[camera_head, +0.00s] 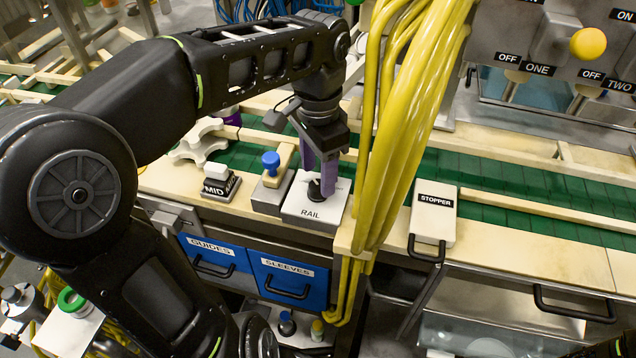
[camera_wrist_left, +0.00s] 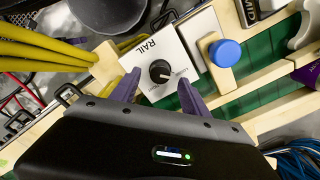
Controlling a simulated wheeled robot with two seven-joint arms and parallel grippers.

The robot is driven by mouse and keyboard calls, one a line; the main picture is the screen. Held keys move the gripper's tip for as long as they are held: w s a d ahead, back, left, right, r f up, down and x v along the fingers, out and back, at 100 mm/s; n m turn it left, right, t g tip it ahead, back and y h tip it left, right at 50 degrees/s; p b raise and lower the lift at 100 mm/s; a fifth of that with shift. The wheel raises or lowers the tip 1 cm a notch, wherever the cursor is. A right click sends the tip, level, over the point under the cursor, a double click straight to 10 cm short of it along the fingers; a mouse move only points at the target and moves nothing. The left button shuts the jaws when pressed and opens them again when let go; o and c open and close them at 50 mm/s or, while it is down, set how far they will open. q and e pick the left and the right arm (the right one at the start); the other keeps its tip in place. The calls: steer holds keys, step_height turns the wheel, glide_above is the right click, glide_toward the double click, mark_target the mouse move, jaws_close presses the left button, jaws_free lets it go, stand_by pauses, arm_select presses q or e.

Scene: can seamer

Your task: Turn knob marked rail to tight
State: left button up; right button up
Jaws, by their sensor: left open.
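The knob marked RAIL is a small black round knob (camera_head: 315,190) on a white plate (camera_head: 304,213) at the front edge of the conveyor bench. It also shows in the left wrist view (camera_wrist_left: 160,71), with a pale pointer mark and small lettering beside it that I cannot read fully. My left gripper (camera_head: 319,178) is over the knob, its purple fingers pointing down. In the left wrist view its fingers (camera_wrist_left: 157,88) are spread apart with the knob between and beyond them; I cannot tell whether they touch it. My right gripper is not in view.
Thick yellow cables (camera_head: 398,130) hang just right of the rail plate. A blue-topped knob (camera_head: 270,163) on a grey base and a MID block (camera_head: 221,184) stand to the left. A STOPPER plate with handle (camera_head: 433,216) is at right. Blue drawers (camera_head: 290,280) are below.

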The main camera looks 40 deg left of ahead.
mark_target(318, 185)
arm_select(q)
steer(key=shift+f, duration=1.65)
steer(key=shift+c, duration=0.3)
jaws_close()
